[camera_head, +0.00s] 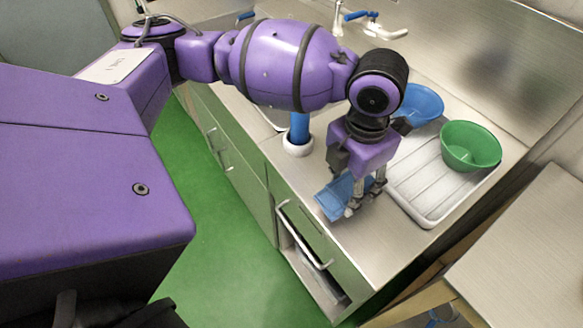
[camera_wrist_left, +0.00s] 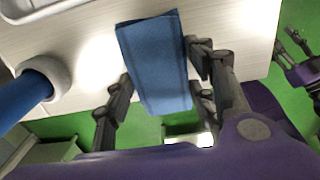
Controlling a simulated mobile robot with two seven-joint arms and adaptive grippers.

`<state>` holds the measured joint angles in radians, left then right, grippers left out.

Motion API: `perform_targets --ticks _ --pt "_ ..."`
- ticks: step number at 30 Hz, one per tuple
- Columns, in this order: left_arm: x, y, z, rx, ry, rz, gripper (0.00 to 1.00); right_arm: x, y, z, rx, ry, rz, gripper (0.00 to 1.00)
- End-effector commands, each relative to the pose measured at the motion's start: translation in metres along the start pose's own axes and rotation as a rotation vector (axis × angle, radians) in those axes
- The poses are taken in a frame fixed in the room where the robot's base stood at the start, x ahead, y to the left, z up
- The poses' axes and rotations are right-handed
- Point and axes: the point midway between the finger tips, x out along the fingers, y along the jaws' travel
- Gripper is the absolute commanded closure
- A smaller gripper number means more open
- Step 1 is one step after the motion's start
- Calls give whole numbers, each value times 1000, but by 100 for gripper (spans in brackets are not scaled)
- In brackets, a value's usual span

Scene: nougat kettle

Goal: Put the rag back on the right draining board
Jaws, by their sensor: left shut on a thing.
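The blue rag (camera_head: 333,200) is folded and sits between the fingers of my left gripper (camera_head: 366,197), near the front edge of the steel counter. In the left wrist view the rag (camera_wrist_left: 155,60) spans the gap between the fingers of my left gripper (camera_wrist_left: 160,95), with one end over the counter and the other against the green floor. I cannot tell whether it touches the counter. The white ribbed draining board (camera_head: 420,205) lies just right of the gripper. My right gripper (camera_wrist_left: 290,42) seems to show small at the wrist view's right edge, its opening unclear.
A green bowl (camera_head: 470,146) and a blue bowl (camera_head: 422,103) stand at the board's back. A blue upright cylinder with a white base (camera_head: 299,145) stands left of the gripper. A drawer (camera_head: 305,240) with a bar handle is below. Bare counter (camera_head: 375,235) lies in front of the board.

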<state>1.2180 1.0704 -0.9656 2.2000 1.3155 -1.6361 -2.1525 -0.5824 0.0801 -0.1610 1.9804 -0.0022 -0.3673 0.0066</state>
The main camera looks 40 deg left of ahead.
Motion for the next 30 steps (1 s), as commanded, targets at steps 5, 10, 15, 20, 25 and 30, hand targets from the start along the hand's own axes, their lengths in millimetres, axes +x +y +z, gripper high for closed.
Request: perform_targets --ticks 5,10,15,20,25,30 --pt "23 4 4 -1 5 -2 74 1 0 2 -3 -2 0 60" --pt "39 4 4 0 1 -1 74 2 0 3 -4 -2 0 60" --pt "38 4 5 0 -2 0 74 2 0 1 -4 1 0 60" --pt "41 4 5 0 -2 1 74 2 0 1 -4 2 0 60" --pt "40 4 5 0 -3 1 30 2 0 0 -3 2 0 60" --pt "40 4 5 0 -3 1 30 2 0 0 -1 3 0 60"
